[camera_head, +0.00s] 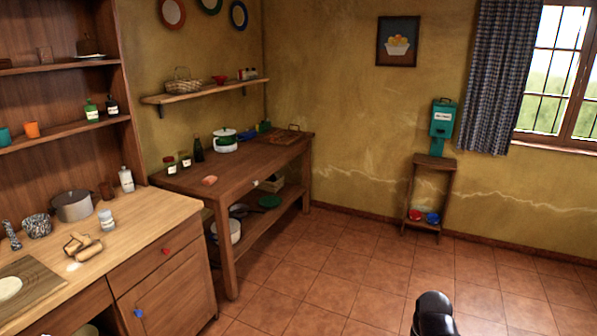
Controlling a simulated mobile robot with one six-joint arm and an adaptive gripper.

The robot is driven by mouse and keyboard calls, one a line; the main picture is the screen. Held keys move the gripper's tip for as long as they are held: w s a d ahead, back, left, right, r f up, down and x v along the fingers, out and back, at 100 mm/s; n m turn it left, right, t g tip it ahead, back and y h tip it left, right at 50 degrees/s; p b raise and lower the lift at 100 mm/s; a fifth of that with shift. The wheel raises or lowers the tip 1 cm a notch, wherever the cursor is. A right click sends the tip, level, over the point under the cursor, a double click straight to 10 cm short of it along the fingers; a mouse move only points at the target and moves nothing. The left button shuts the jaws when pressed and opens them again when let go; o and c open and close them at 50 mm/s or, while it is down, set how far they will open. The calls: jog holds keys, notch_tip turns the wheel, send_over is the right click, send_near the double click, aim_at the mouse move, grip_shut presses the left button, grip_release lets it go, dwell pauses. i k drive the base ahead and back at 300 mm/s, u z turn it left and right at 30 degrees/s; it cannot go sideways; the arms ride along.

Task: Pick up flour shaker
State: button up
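A small pale jar with a label (107,220), which looks like the flour shaker, stands upright on the light wooden counter (160,212) at the left. A black rounded part of my own arm shows at the bottom edge, right of centre, far from the jar. My gripper's fingers are not in view.
A metal pot (73,206), a speckled pot (38,226) and a cutting board with dough (22,284) are also on the counter. A darker wooden table (240,178) stands behind. The tiled floor (330,270) in front is clear.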

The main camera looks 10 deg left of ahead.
aim_at(106, 220)
jog(key=u, duration=0.05)
jog(key=i, duration=1.55)
jog(key=u, duration=0.45)
jog(key=i, duration=0.8)
jog(key=u, duration=0.75)
jog(key=i, duration=0.6)
jog(key=u, duration=0.9)
jog(key=i, duration=0.9)
jog(key=u, duration=0.45)
